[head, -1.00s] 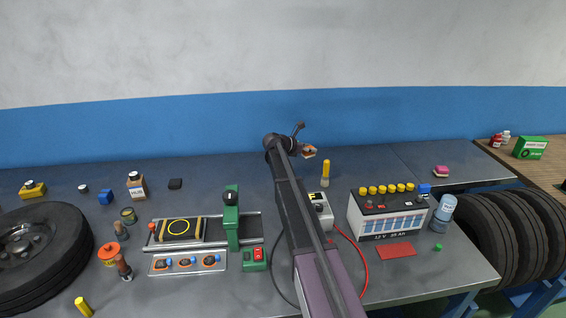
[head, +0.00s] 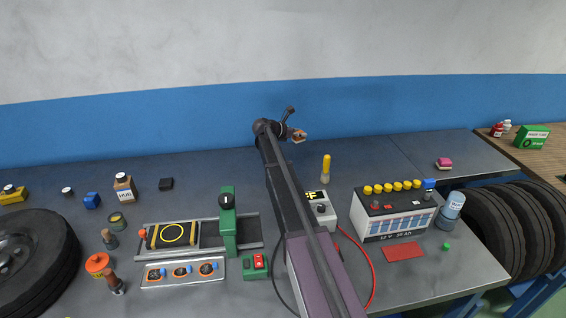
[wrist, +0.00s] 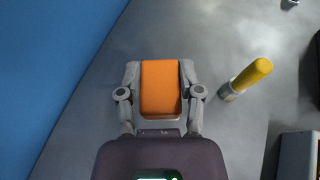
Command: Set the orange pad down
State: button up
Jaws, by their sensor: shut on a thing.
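The orange pad (wrist: 160,88) is a flat block held between the two fingers of my gripper (wrist: 160,92) in the wrist view. My gripper is shut on it. In the head view my gripper (head: 297,135) is small, over the back of the grey workbench, near the blue wall band. The pad shows there only as a small orange-brown patch at the jaws. In the wrist view it appears apart from the bench top below, but the exact height is hard to tell.
A yellow-handled tool (head: 326,168) stands right of my gripper and also shows in the wrist view (wrist: 246,78). A charger box (head: 319,210) and a battery (head: 396,218) stand nearer the front. A pink block (head: 444,163) lies at the right. Bench left of my arm's back section is clear.

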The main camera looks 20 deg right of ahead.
jog(key=s+a+f+n+t+y+b, duration=0.2)
jog(key=s+a+f+n+t+b, duration=0.2)
jog(key=s+a, duration=0.5)
notch_tip(320, 180, down, 2)
jog(key=shift+a+f+n+t+b, duration=0.15)
jog(key=shift+a+n+t+b, duration=0.25)
jog(key=shift+a+b, duration=0.65)
jog(key=shift+d+f, duration=0.15)
notch_tip(320, 180, down, 6)
jog(key=b, duration=0.7)
jog(key=shift+f, duration=0.25)
jog(key=shift+f+b, duration=0.6)
jog(key=o, duration=1.2)
